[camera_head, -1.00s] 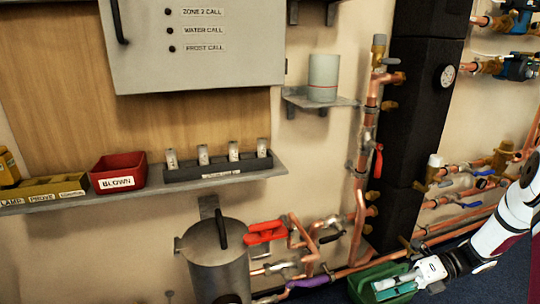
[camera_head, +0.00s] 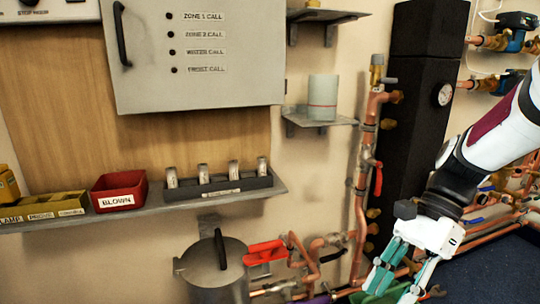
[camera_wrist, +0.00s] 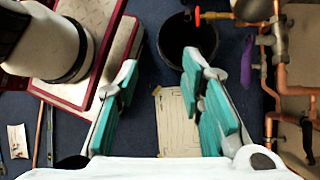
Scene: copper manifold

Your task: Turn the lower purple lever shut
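A purple lever (camera_head: 318,299) is at the bottom edge of the head view, mostly cut off, low on the copper pipework. In the wrist view a purple lever (camera_wrist: 247,60) lies right of my right finger, beside the copper pipes. My gripper (camera_head: 391,288) is at the lower right of the head view, right of the lever, fingers pointing down. In the wrist view my gripper (camera_wrist: 160,65) is open, with its teal-padded fingers wide apart and nothing between them. It is apart from the lever; how far is hard to tell.
A lidded grey pot (camera_head: 212,270) stands left of the pipes, with a red lever (camera_head: 265,252) beside it. Another red lever (camera_head: 378,180) is on the upright pipe. The wrist view shows a dark round bucket (camera_wrist: 178,40) and a paper sheet (camera_wrist: 178,125) on blue floor.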

